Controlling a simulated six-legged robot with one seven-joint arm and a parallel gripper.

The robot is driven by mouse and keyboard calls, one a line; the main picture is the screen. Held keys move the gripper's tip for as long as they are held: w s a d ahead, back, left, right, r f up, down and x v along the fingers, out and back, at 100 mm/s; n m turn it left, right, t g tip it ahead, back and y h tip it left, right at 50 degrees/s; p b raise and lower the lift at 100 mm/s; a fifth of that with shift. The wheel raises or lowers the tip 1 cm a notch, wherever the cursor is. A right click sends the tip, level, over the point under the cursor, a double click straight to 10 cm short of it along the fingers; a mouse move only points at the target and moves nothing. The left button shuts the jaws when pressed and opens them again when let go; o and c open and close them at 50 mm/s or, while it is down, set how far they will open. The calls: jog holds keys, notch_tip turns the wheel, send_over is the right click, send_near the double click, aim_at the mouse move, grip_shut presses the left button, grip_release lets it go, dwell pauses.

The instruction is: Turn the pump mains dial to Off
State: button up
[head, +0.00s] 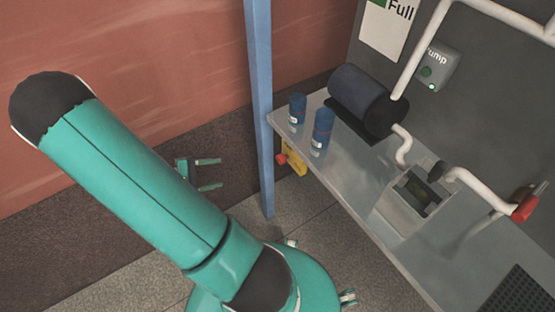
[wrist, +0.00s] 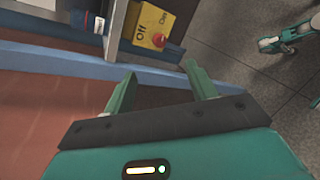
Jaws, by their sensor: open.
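The mains dial is a yellow box (head: 295,165) with a red knob (head: 282,158), low under the near left corner of the bench, just right of the blue post. In the wrist view the yellow box (wrist: 152,22) shows the word Off and a second, hard-to-read label, with the red knob (wrist: 158,40) at its lower edge. Which label the knob points to is unclear. My gripper (head: 217,173) is open and empty, left of the post and apart from the dial. In the wrist view my gripper's fingers (wrist: 160,76) point toward the box.
The blue post (head: 260,110) stands between my gripper and the dial; it crosses the wrist view as a blue bar (wrist: 80,58). Two blue containers (head: 322,128) and a dark cylinder (head: 362,100) sit on the bench (head: 340,170). A Pump box (head: 436,70) on the panel shows a lit green light.

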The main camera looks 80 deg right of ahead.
aim_at(278, 161)
jog(key=s+d+f+n+g+h, duration=0.2)
jog(key=s+d+f+n+h, duration=0.15)
jog(key=s+d+f, duration=0.5)
jog(key=shift+t+h, duration=0.3)
jog(key=shift+h, duration=0.25)
jog(key=x, duration=0.3)
jog(key=f+x, duration=0.1)
jog(key=x, duration=0.7)
jog(key=shift+s+f, duration=0.2)
jog(key=shift+f, duration=0.05)
jog(key=c, duration=1)
